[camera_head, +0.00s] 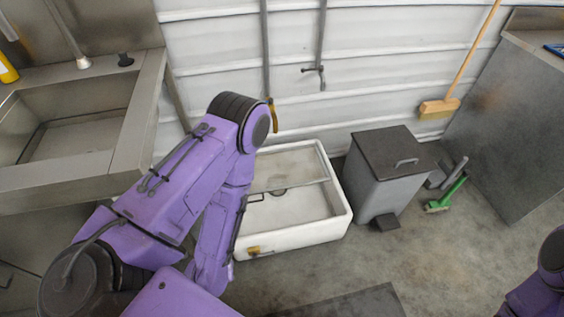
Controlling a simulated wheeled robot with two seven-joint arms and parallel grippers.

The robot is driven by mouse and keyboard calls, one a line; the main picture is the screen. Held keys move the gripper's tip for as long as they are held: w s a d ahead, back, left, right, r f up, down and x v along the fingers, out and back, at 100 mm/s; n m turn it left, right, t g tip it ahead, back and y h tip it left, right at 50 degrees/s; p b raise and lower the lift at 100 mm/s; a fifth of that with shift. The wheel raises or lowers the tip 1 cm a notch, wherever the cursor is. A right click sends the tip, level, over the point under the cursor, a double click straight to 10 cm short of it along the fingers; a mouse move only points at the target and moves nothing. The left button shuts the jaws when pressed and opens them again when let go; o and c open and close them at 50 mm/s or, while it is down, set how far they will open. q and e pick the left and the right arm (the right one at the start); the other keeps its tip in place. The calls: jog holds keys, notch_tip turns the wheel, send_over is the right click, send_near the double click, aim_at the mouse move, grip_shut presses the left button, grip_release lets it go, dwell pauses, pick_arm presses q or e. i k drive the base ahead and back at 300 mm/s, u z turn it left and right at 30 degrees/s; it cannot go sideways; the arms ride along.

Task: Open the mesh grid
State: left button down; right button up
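A low white basin (339,216) stands on the floor in the middle of the head view. A thin bar (302,185) crosses its inside, with a small dark loop handle (257,197) near the left side. This looks like part of the mesh grid, but the mesh is too fine to make out, and I cannot tell whether the grid is raised or flat. My purple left arm bends over the basin's left side and hides part of it. Its gripper does not show. Only a bit of my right arm shows at the lower right edge, without its gripper.
A grey pedal bin (380,182) stands close to the basin's right. A green brush (446,194) and a broom (440,107) are further right. A steel sink (130,130) is at the left. Pipes run down the white wall behind. A dark mat (350,304) lies in front.

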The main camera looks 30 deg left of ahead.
aim_at(327, 177)
jog(key=u, duration=1)
jog(key=i, duration=0.4)
jog(key=u, duration=1.4)
jog(key=i, duration=0.5)
jog(key=z, duration=0.05)
